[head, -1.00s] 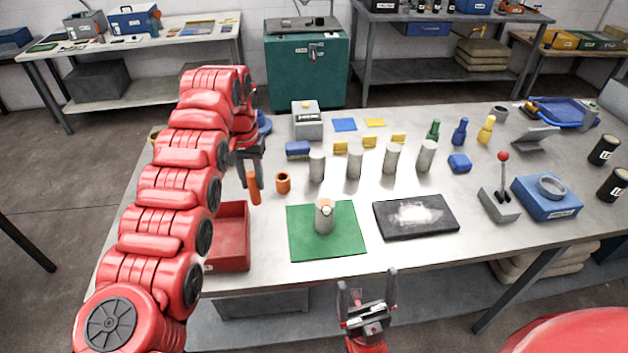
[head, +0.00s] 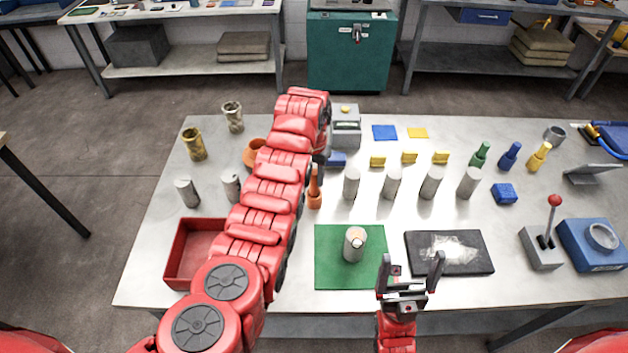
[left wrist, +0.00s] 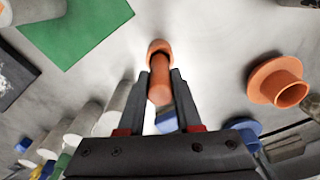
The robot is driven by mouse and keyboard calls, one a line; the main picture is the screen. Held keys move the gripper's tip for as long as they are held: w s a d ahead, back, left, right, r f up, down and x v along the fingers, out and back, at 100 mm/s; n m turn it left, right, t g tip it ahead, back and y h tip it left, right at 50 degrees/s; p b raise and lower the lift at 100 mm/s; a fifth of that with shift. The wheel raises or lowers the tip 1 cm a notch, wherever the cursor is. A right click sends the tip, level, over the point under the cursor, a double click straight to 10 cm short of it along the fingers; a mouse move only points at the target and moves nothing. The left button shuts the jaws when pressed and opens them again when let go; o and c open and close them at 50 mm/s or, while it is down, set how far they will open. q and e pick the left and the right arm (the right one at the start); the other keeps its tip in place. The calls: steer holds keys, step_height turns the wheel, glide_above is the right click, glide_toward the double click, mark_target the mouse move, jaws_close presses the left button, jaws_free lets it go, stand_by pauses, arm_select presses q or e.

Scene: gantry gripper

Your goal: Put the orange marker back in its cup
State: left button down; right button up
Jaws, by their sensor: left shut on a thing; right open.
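The orange marker (head: 314,181) is upright in my left gripper (head: 318,168), which is shut on its upper part. The marker's lower end meets the mouth of the small orange cup (head: 315,202), which stands on the table. In the left wrist view the marker (left wrist: 160,82) runs between the fingers (left wrist: 161,88) to the cup (left wrist: 159,46), whose rim shows around its far end. I cannot tell how deep the end sits. My left arm hides part of the table to the left. My right gripper (head: 411,268) is open and empty near the table's front edge.
A green mat (head: 330,272) with a grey cylinder (head: 354,244) lies in front of the cup. Several grey cylinders stand to the right, the nearest (head: 351,184) close to the cup. A red tray (head: 181,254) is at the left. A wider flanged orange piece (head: 254,152) is farther back.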

mark_target(314, 185)
arm_select(q)
step_height(314, 185, down, 3)
steer(key=shift+p, duration=0.55)
steer(key=shift+f, duration=0.25)
steer(key=shift+f, duration=0.1)
steer(key=shift+f, duration=0.15)
steer(key=c, duration=0.6)
jaws_free()
